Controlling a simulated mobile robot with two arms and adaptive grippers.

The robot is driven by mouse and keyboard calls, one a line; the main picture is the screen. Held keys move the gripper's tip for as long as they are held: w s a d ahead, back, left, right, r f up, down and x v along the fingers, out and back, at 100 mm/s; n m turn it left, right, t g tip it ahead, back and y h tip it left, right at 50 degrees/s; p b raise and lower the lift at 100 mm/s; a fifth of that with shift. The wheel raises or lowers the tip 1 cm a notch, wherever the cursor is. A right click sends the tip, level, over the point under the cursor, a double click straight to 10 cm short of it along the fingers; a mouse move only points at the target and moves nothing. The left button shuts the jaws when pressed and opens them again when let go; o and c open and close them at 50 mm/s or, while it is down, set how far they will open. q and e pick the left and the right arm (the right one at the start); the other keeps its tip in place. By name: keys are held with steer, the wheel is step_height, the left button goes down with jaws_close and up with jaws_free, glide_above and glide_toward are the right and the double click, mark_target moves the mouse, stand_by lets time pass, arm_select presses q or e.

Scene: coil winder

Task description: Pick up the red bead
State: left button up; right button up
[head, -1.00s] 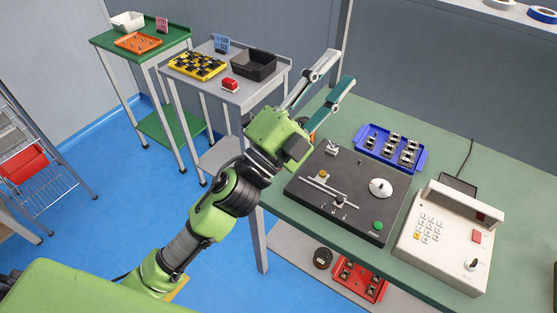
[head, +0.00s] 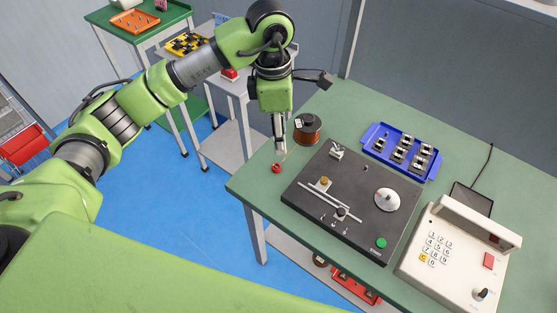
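The red bead (head: 276,169), a small ring, lies on the green table (head: 262,190) near its left corner. My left gripper (head: 281,154) points down just above and behind the bead in the picture. Its fingers are seen nearly edge-on and overlap, so I cannot tell how far apart they are. The bead shows clear of the fingertips and appears to rest on the table. My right gripper is out of view.
A copper wire spool (head: 307,128) stands close to the right of my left gripper. The black winder (head: 340,222) lies beyond the bead to the right. A blue tray (head: 377,129) of parts and a white keypad unit (head: 452,262) are farther right.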

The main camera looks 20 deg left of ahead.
arm_select(q)
steer(key=a, duration=0.2)
steer(key=p, duration=0.2)
glide_above(275, 166)
steer(key=s, duration=0.1)
steer(key=shift+y, duration=0.4)
step_height(275, 166, down, 8)
steer(key=shift+r, duration=0.1)
step_height(275, 166, down, 5)
steer(key=shift+w+d+f+p, duration=0.15)
steer(key=shift+p, duration=0.65)
steer(key=c, duration=0.8)
